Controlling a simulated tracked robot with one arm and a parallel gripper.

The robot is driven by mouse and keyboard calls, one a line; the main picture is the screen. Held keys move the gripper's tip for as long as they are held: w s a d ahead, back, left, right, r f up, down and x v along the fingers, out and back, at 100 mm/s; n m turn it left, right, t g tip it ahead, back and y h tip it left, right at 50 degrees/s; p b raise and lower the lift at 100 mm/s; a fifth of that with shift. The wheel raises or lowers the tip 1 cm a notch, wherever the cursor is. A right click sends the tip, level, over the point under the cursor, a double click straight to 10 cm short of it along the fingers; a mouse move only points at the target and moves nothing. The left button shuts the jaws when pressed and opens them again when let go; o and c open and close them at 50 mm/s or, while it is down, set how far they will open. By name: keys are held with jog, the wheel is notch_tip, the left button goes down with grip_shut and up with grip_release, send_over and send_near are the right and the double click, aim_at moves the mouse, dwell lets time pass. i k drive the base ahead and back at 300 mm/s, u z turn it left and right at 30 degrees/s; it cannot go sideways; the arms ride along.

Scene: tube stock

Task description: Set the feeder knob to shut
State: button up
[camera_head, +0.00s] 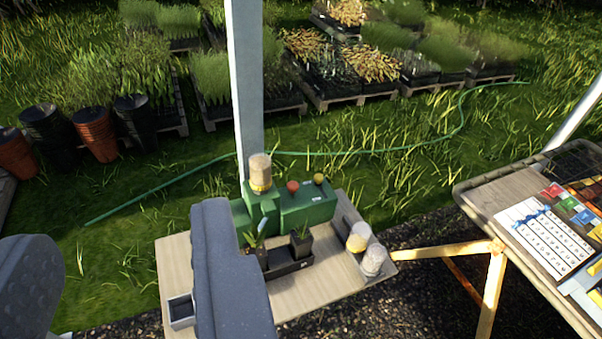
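A green machine (308,208), which looks like the feeder, stands on a small wooden table (305,298). A red knob (293,186) and a yellow knob (319,178) sit on its top. A jar with tan contents (260,170) stands upright on its left part. I cannot tell which knob is the feeder knob or how either is set; the labels are too small to read. A grey arm part of mine hides the machine's left front.
A black tray (290,265) with small potted plants stands before the machine. Two jars (372,260) (358,237) stand at the table's right end. A pale post (245,80) rises behind. A bench (490,195) with cards is at right. A green hose (400,148) crosses the grass.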

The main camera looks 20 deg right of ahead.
aim_at(319, 178)
jog(key=u, duration=0.05)
jog(key=i, duration=1)
jog(key=z, duration=0.05)
